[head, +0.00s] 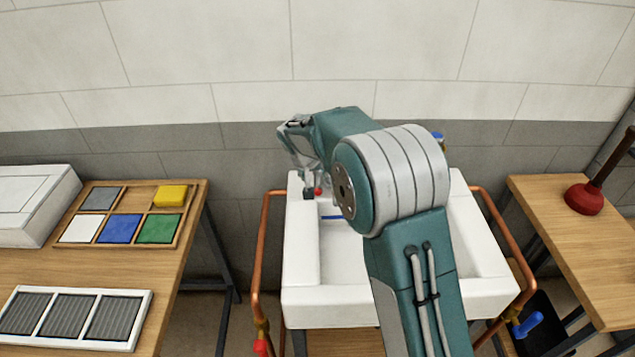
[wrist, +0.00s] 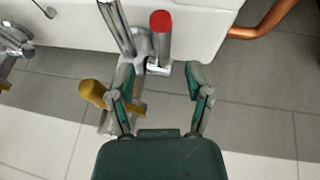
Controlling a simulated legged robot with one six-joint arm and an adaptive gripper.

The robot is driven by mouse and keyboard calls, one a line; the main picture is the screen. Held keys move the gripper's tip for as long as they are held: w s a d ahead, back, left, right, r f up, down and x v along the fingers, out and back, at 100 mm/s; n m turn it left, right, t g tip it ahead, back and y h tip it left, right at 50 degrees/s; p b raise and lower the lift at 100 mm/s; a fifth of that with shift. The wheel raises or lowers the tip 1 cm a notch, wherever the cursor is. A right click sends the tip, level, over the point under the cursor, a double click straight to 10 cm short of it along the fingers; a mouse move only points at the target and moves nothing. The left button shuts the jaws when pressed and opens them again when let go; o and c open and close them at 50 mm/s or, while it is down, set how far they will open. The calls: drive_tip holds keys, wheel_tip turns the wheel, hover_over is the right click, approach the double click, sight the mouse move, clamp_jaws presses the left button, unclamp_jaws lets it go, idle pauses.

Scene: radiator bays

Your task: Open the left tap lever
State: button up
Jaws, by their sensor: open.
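The left tap is a chrome tap at the back left of the white sink (head: 302,262). Its lever, with a red end (head: 318,191), also shows in the wrist view, where the red cap (wrist: 161,21) stands above the chrome body. My gripper (wrist: 160,72) is open, with one finger on each side of the tap's base in the picture. The fingers look apart from the lever; contact cannot be told. In the head view my gripper (head: 313,187) reaches down at the tap, and my arm covers much of the sink.
A second chrome tap (wrist: 14,42) stands at left in the wrist view. An ochre knob (wrist: 93,92) is close beside the left-hand finger. Copper pipes (head: 266,240) flank the sink. Wooden benches stand left (head: 185,285) and right (head: 560,230); a tiled wall (head: 250,105) is behind.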

sight(316, 183)
drive_tip(key=x, duration=0.4)
drive_tip(key=shift+a+f, duration=0.2)
drive_tip(key=shift+a, duration=0.1)
drive_tip(key=shift+w+d+f, duration=0.25)
drive_tip(key=shift+d+f, duration=0.05)
drive_tip(key=shift+f, duration=0.1)
clamp_jaws()
